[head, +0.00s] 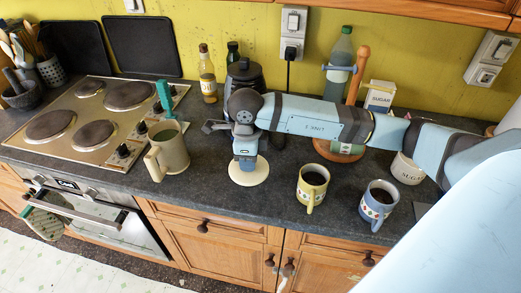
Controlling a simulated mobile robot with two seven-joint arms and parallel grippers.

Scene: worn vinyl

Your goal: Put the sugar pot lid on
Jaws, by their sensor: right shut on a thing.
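The sugar pot (405,171) is a cream pot lettered "SUGA…" on the right of the counter, partly hidden behind my right arm. Its top is mostly covered by the arm. The lid (249,178) is a round cream disc near the middle of the counter, well left of the pot. My right gripper (246,164) points down over it and is shut on the lid's top. I cannot tell whether the lid touches the counter. My left gripper is not in view.
A yellow mug (312,187) and a blue mug (379,205), both with dark drink, stand near the front edge. A beige jug (167,150) with a green-handled tool stands left. Behind are a dark kettle (243,78), bottle (338,66) and sugar box (380,96).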

